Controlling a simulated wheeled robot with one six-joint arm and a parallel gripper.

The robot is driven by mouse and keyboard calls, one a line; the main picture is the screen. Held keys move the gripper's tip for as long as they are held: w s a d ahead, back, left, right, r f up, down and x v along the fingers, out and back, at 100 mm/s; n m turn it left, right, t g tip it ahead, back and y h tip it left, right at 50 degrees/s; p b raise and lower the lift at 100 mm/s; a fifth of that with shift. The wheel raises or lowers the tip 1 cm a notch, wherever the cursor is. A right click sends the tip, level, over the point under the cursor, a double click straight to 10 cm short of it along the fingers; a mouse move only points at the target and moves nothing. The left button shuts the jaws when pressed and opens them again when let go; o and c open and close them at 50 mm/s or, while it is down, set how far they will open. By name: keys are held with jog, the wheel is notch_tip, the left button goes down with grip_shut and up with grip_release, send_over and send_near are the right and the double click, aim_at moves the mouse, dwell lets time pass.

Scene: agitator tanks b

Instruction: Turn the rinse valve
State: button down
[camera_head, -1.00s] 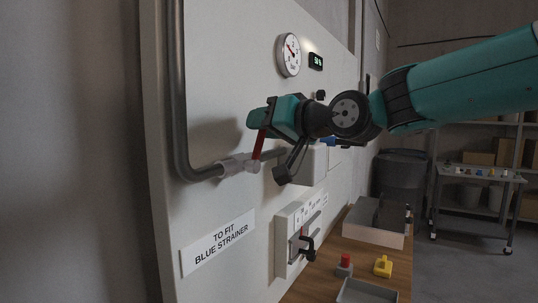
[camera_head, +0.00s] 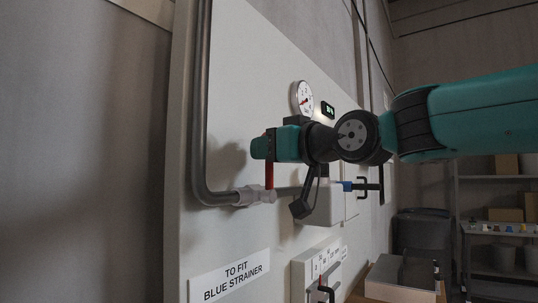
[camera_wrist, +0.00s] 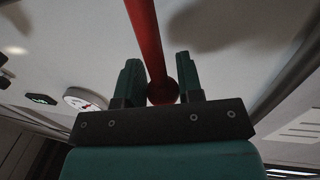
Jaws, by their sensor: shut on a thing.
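The rinse valve is a pale valve body (camera_head: 256,195) on the grey pipe, low on the white panel in the head view. Its red lever (camera_head: 269,174) stands nearly upright from the body. My gripper (camera_head: 266,144) is shut on the upper part of the lever, above the valve body. In the wrist view the red lever (camera_wrist: 147,35) runs between the two teal fingers of my gripper (camera_wrist: 157,65), with its rounded end near the palm. The valve body is not clear in that view.
A pressure gauge (camera_head: 303,98) and a small green display (camera_head: 328,110) sit above my wrist. A blue-handled fitting (camera_head: 348,186) and a pale box (camera_head: 322,205) are close right. A "TO FIT BLUE STRAINER" label (camera_head: 230,277) is below. A bench (camera_head: 362,290) stands lower right.

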jog(key=c, duration=0.8)
grip_release()
jog(key=shift+o, duration=0.2)
jog(key=b+v, duration=1.3)
jog(key=v, duration=0.4)
jog(key=shift+s+d, duration=0.15)
